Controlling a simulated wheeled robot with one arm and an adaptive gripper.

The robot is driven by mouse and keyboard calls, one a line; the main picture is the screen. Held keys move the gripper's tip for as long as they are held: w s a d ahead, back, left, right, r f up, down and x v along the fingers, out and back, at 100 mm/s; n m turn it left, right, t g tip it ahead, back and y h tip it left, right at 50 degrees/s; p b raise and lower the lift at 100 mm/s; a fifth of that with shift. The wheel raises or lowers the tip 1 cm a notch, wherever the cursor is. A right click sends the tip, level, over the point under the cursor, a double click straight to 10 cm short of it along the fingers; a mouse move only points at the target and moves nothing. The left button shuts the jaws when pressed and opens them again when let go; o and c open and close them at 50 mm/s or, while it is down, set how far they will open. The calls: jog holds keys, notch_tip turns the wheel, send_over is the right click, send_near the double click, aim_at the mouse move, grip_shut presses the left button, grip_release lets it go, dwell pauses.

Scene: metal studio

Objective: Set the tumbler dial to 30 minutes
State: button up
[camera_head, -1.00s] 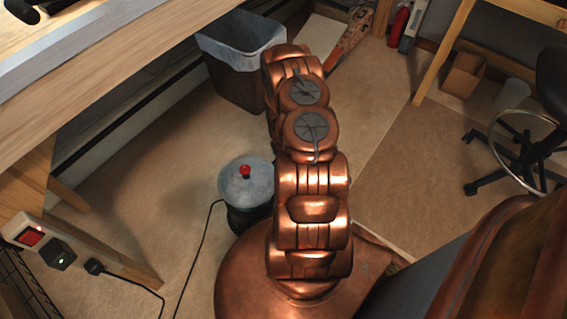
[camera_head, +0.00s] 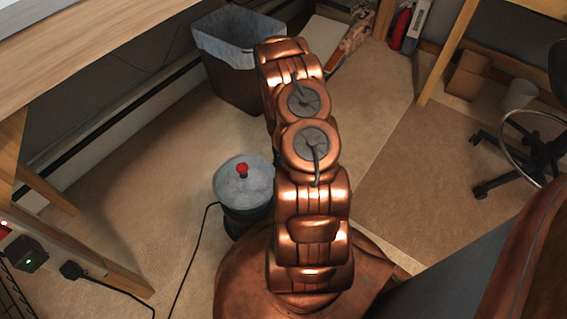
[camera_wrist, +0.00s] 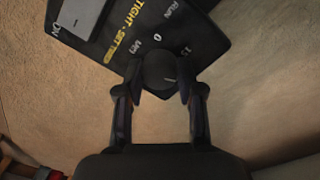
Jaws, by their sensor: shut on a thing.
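The dial (camera_wrist: 160,68) is a round black knob with a short pale mark, seen in the wrist view on a dark panel (camera_wrist: 97,38). The panel has yellow and white lettering, including a 0, MIN and RUN. The pale mark is near the knob's lower right; I cannot read the setting. My gripper (camera_wrist: 162,90) is shut on the dial, one finger at each side of it. In the head view the tumbler (camera_head: 232,186) is a dark-based drum with a pale top and a red knob. My gripper is hidden there behind my arm.
A lined waste bin (camera_head: 228,75) stands behind my arm. A cord runs along the floor left of the tumbler. A workbench (camera_head: 95,35) and a power strip with plugs (camera_head: 28,252) are at left. An office chair (camera_head: 520,150) is at right. Open floor lies between.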

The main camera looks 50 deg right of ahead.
jog(key=shift+s+a+f+m+b, duration=0.1)
jog(key=shift+m+b, duration=0.6)
jog(key=shift+m, duration=1.5)
jog(key=o, duration=1.1)
jog(key=shift+o, duration=0.2)
notch_tip(320, 180, up, 12)
jog(key=shift+w, duration=0.4)
